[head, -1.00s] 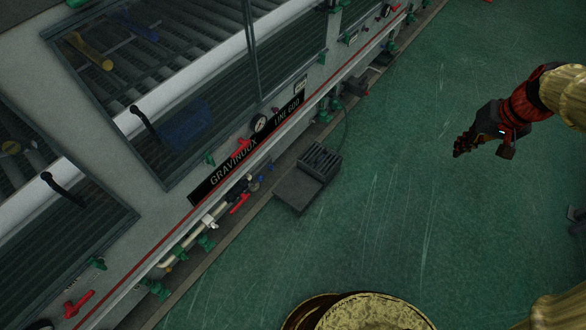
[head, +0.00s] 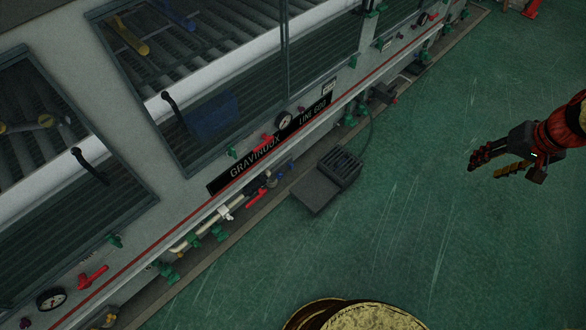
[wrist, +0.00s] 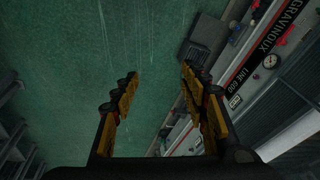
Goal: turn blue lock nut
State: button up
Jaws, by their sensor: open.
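Low on the machine front, a white pipe run carries small blue parts (head: 290,165) near a red lever in the head view. They are too small to tell which is the blue lock nut. My gripper (head: 484,167) is at the right of the head view, over open green floor and well apart from the pipe run. In the wrist view my gripper (wrist: 158,78) shows two yellow and black fingers spread wide with nothing between them.
The grey machine front (head: 183,205) runs diagonally, with green valves, red levers and gauges. A dark grey box (head: 341,166) with a slotted top and a flat plate (head: 316,190) stand on the floor beside it. The green floor to the right is clear.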

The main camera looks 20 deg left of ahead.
jog(key=s+d, duration=0.2)
jog(key=d, duration=0.3)
jog(key=shift+s+d, duration=0.15)
jog(key=shift+d, duration=0.15)
dwell(0.8)
jog(key=s+a+r+t, duration=0.1)
jog(key=s+a+r, duration=0.1)
jog(key=s+a, duration=0.3)
jog(key=s+a+r+t, duration=0.1)
jog(key=s+a+r, duration=0.2)
jog(key=s, duration=0.6)
jog(key=s+a+r+t+h, duration=0.1)
jog(key=s+a+r, duration=0.2)
jog(key=s+a, duration=0.4)
jog(key=shift+a+r, duration=0.15)
